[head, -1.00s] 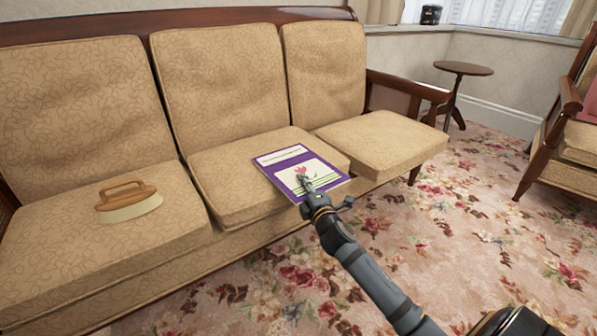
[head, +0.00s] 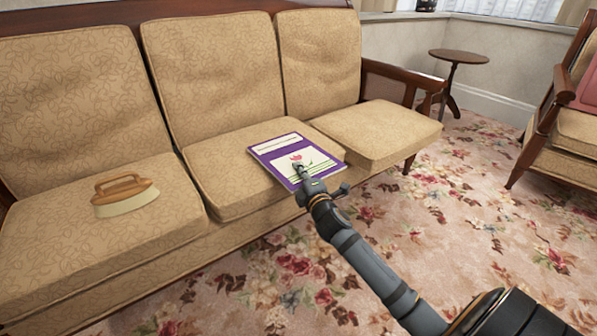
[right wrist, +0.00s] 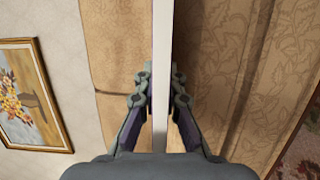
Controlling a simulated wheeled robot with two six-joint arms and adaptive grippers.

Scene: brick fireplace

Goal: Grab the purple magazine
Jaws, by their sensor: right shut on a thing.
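The purple magazine (head: 266,148) has a white title band and a pink flower on its cover. It is at the middle seat cushion of the sofa, its near edge out over the cushion's front. I cannot tell whether it rests on the cushion or is just above it. My right gripper (head: 299,170) is at its near side, over the cover. In the right wrist view the magazine (right wrist: 161,50) stands edge-on between the two fingers of my right gripper (right wrist: 160,82), which is shut on it. My left gripper is not in view.
An iron with a brown handle (head: 124,193) sits on the left cushion of the beige sofa (head: 80,240). A small round table (head: 458,57) stands behind the sofa's right end. An armchair (head: 570,130) is at the right. The flowered carpet between is clear.

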